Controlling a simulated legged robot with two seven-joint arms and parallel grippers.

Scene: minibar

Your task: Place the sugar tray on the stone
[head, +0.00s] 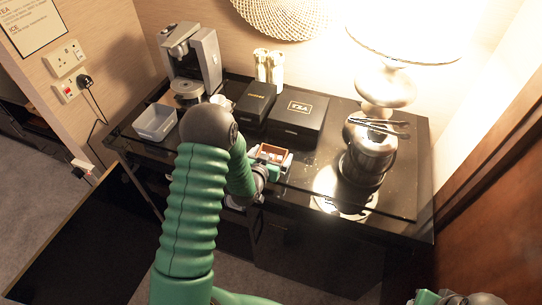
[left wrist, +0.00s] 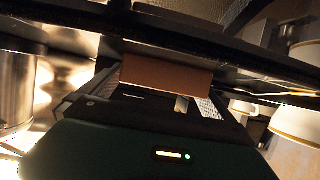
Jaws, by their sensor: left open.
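The sugar tray, a small brown tray with white contents (head: 272,153), is on the dark counter in front of the black TEA box. Its brown wall (left wrist: 166,75) is straight ahead in the left wrist view, in line with the gap between the fingers. My left gripper (head: 270,166) is open at the tray's near side; whether the fingers touch it I cannot tell. The glossy black slab (head: 400,190) under the items may be the stone; this is not certain. Part of my right arm shows at the bottom right; its fingers are not clear.
The black TEA box (head: 298,118) and another black box (head: 255,101) stand behind. A coffee machine (head: 190,60) and a grey tray (head: 155,122) are at the left. White cups (left wrist: 295,125) show at the wrist view's right.

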